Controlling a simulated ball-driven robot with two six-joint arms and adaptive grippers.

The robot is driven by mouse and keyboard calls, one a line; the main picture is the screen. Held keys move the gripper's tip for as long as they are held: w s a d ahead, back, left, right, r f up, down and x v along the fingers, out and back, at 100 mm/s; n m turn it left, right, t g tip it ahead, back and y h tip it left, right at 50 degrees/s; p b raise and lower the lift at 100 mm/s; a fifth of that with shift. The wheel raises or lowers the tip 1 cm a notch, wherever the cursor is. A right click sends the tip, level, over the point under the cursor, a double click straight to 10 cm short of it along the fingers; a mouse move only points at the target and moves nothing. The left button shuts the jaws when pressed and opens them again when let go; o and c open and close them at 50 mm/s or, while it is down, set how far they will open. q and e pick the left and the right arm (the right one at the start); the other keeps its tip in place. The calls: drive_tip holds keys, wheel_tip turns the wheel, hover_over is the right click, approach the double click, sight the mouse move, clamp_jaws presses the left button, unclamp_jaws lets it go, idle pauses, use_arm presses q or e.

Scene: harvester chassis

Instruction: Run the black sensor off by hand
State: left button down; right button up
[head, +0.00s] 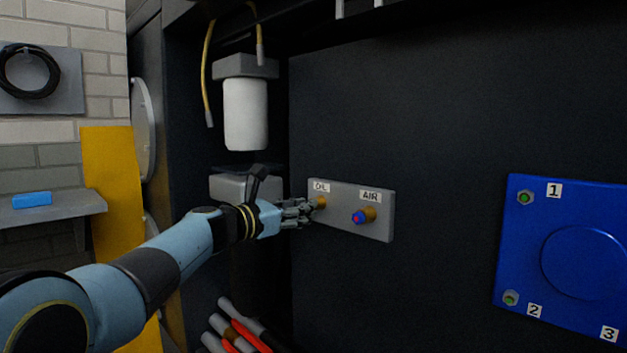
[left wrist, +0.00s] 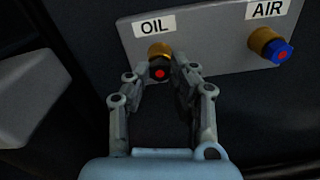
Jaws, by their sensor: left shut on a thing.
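The black sensor (left wrist: 160,73) has a red centre and sits at the brass fitting (left wrist: 159,50) under the OIL label in the left wrist view. My left gripper (left wrist: 162,76) is shut on it, one finger on each side. In the head view my left gripper (head: 312,211) reaches the OIL end of the grey plate (head: 337,222) and hides the sensor, leaving some brass visible. A blue sensor (head: 358,217) with a red centre sits on the brass AIR fitting (head: 369,213), to the right. My right gripper is not in view.
A white filter canister (head: 246,114) hangs above my left arm, with a yellow hose (head: 207,80) beside it. A blue panel (head: 535,240) with numbered bolts is at the right. Grey and red tubes (head: 235,330) lie below. A blue block (head: 32,200) rests on a shelf (head: 60,207) at the left.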

use_arm(q)
drive_tip(key=n, duration=0.3)
drive_tip(key=shift+a+f, duration=0.1)
drive_tip(key=shift+f, duration=0.1)
drive_tip(key=c, duration=1.3)
unclamp_jaws()
drive_tip(key=shift+s+a, duration=0.1)
drive_tip(key=shift+c, duration=0.2)
drive_tip(key=shift+o, duration=1.3)
drive_tip(key=shift+r, duration=0.15)
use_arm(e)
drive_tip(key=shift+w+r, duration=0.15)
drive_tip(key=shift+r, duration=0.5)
use_arm(q)
drive_tip(key=shift+c, duration=1.3)
drive_tip(key=p+v, duration=0.2)
drive_tip(key=shift+p, duration=0.4)
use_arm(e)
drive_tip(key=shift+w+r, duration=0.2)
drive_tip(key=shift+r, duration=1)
